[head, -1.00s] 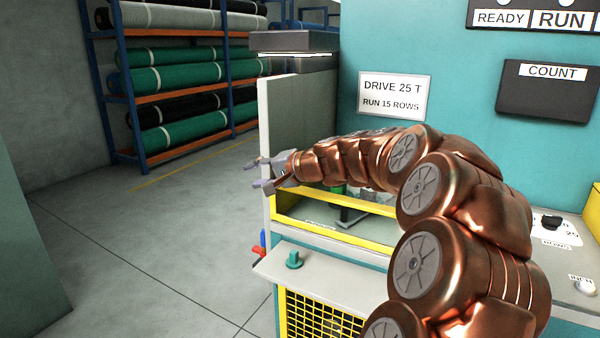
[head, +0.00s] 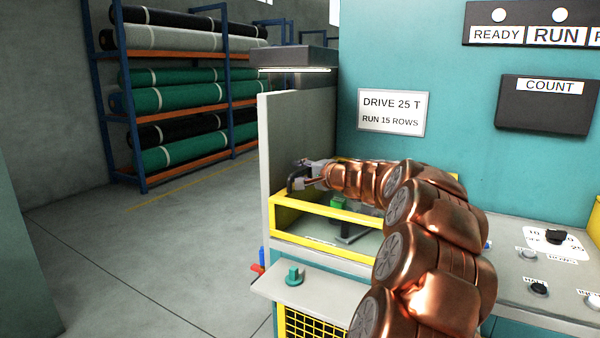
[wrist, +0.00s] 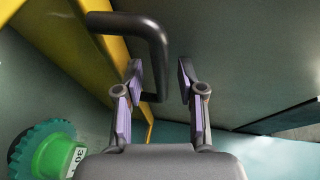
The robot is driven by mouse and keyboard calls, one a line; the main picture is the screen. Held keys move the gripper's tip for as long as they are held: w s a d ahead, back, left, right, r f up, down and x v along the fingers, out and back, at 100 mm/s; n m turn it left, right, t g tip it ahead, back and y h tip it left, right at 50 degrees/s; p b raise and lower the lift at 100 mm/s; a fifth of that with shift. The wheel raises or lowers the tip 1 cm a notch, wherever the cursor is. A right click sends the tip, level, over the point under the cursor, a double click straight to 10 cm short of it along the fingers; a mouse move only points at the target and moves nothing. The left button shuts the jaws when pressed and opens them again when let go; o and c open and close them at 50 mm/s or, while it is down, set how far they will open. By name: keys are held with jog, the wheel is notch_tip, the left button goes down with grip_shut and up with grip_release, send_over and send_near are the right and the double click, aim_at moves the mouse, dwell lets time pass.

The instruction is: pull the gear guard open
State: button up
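The yellow-framed gear guard (head: 325,223) is on the teal machine. Its yellow bar (wrist: 112,48) also shows in the wrist view, with a dark bent handle (wrist: 156,45) fixed to it. The handle (head: 291,182) sits beside the grey upright panel in the head view. My gripper (head: 304,173) is at the handle. In the wrist view, my gripper (wrist: 160,75) is open, with a leg of the handle between its fingers, closer to the left finger. The gap to the right finger is clear. Whether the left finger touches the handle cannot be told.
A green gear (wrist: 52,155) marked 30 T lies by the guard in the wrist view. The grey upright panel (head: 291,130) stands left of the guard. The floor to the left is clear, with a roll rack behind.

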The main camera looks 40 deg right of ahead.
jog(key=shift+w+f, duration=0.1)
jog(key=shift+w, duration=0.3)
grip_shut()
dwell(0.5)
